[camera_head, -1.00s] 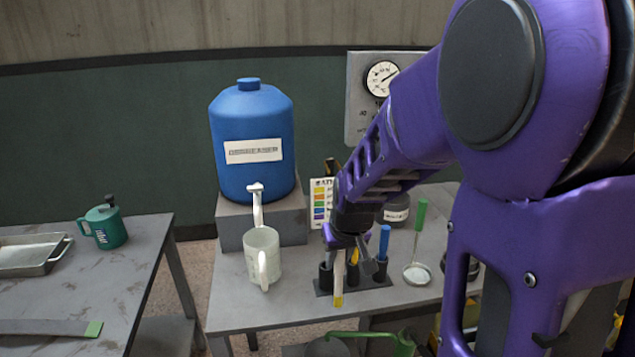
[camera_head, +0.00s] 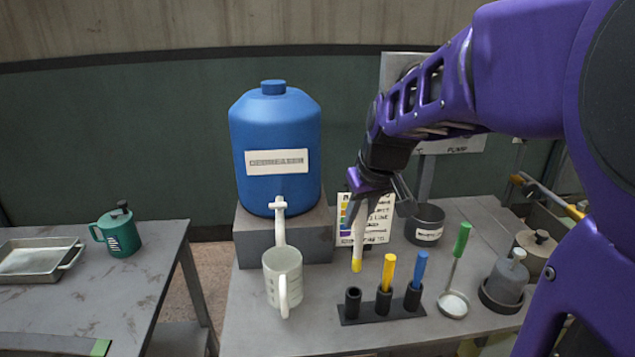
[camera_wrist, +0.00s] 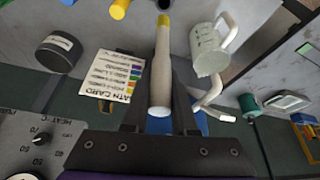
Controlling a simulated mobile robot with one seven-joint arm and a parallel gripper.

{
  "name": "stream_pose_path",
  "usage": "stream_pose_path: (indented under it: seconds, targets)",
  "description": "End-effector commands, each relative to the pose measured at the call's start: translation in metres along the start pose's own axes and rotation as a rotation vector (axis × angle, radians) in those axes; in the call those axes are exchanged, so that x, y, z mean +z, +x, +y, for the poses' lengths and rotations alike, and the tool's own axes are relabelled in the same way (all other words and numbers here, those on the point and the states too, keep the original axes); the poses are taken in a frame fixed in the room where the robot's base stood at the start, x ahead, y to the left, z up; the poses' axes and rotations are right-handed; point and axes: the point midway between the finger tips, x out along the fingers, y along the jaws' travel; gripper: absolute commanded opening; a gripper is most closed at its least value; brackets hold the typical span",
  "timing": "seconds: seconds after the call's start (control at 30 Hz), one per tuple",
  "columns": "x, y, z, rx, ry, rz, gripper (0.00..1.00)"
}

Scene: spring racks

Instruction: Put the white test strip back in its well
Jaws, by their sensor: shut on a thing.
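The white test strip (camera_head: 358,243) has a yellow tip that points down. My gripper (camera_head: 365,203) is shut on its upper part and holds it in the air, nearly upright. In the wrist view the strip (camera_wrist: 162,62) lies between my two fingers (camera_wrist: 160,105). The black rack (camera_head: 371,316) on the bench has three round wells. The left well (camera_head: 353,302) is empty, and the strip's tip shows above it in the head view, clear of it. A yellow-handled item (camera_head: 388,272) stands in the middle well and a blue one (camera_head: 418,269) in the right well.
A white mug (camera_head: 281,277) stands left of the rack, under the blue tank's tap (camera_head: 279,220). A color card (camera_head: 378,220) stands behind the strip. A green-handled ladle (camera_head: 457,270), a dark tin (camera_head: 425,225) and a grey bottle (camera_head: 508,279) are to the right.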

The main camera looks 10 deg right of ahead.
Motion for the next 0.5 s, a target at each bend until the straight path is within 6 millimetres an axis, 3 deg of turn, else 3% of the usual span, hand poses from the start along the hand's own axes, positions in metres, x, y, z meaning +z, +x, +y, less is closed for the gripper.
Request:
stream_pose_path:
  seconds: [0.5]
  targets:
    - [0.018, 0.042, 0.000, -0.001, 0.000, -0.001, 0.00]
